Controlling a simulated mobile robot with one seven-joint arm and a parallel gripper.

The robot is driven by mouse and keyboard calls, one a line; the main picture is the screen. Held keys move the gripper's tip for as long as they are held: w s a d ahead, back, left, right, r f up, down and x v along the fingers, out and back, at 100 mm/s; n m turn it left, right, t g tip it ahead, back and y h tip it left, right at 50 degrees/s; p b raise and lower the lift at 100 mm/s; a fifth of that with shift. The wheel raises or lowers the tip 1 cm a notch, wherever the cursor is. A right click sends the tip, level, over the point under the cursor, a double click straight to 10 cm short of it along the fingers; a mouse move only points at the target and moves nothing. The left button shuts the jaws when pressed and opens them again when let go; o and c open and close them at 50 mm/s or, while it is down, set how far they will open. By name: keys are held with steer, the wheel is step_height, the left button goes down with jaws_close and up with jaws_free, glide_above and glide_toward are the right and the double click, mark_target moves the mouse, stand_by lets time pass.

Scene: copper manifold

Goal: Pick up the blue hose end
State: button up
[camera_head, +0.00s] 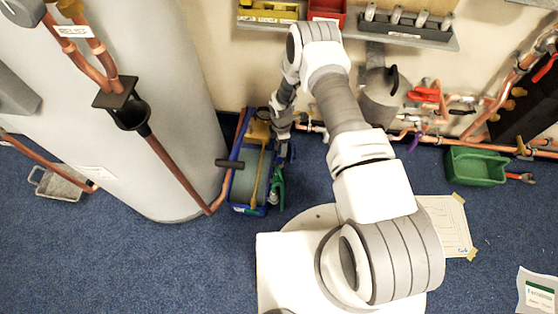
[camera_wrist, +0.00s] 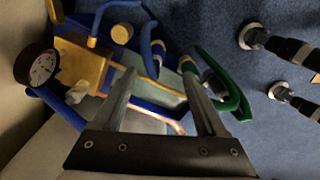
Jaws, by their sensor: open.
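A blue hose (camera_wrist: 147,38) curves over the top middle of the wrist view, just beyond my fingertips. An end of it seems to hang near a short blue piece (camera_wrist: 158,48), but I cannot tell exactly where it stops. My gripper (camera_wrist: 160,72) is open, with its two fingers apart and nothing clearly held between them. The blue-framed unit (camera_head: 238,188) with a grey-green body stands on the floor beside the white tank in the head view. There my gripper (camera_head: 282,130) is over its upper right part. The hose end is not clear in the head view.
A green hose (camera_wrist: 235,90) loops close to the right finger. A round gauge (camera_wrist: 40,68) and yellow block (camera_wrist: 85,65) are at left. The white tank (camera_head: 170,120) stands left of the unit. A green bin (camera_head: 475,168) is at right. Blue carpet is open in front.

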mark_target(279, 155)
step_height(279, 155, down, 7)
steer(key=shift+r+b, duration=0.1)
steer(key=shift+b, duration=0.85)
steer(key=f+b, duration=0.1)
steer(key=f, duration=0.2)
steer(key=f+b, duration=0.1)
steer(key=f, duration=0.1)
steer(key=shift+w+a+f+b, duration=0.1)
steer(key=shift+w+a+b, duration=0.15)
steer(key=shift+a+b, duration=0.05)
jaws_close()
